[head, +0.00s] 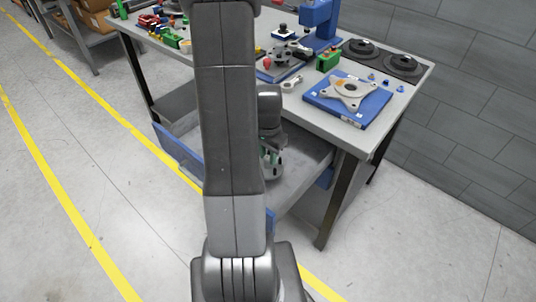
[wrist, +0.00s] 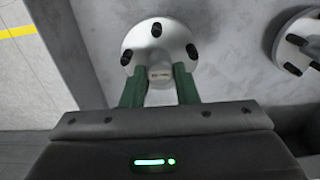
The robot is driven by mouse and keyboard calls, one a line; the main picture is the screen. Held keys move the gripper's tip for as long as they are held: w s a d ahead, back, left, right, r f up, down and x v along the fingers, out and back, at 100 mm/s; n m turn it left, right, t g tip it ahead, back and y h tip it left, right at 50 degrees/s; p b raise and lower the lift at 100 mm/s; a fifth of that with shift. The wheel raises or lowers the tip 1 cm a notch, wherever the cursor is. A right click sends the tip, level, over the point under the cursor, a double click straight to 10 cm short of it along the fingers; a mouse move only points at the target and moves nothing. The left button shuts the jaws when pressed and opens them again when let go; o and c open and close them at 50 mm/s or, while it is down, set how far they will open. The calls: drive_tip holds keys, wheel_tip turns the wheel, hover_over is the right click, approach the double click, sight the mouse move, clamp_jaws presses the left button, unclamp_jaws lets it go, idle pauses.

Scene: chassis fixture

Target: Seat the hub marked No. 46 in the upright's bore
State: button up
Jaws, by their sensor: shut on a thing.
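My gripper (wrist: 160,90) has its green fingers closed on the neck of a grey hub (wrist: 160,40). The hub has a round flange with several black studs. A small label shows on its neck between the fingers, but I cannot read its number. In the head view, my gripper (head: 267,148) is low in the open drawer under the bench top, partly hidden behind my arm, with the hub (head: 272,172) just below it. A pale cast part (head: 349,88), which looks like the upright, lies on a blue plate (head: 325,107) on the bench. I cannot see its bore clearly.
A second studded hub (wrist: 288,35) lies to the right in the wrist view. The drawer (head: 300,190) has low walls, and the bench top (head: 400,98) overhangs it. A blue press (head: 318,18), a green block (head: 328,60) and two black discs (head: 402,64) stand on the bench.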

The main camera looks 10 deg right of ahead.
drive_tip(key=shift+r, duration=0.15)
drive_tip(key=shift+r+p, duration=0.95)
drive_tip(key=shift+r, duration=0.45)
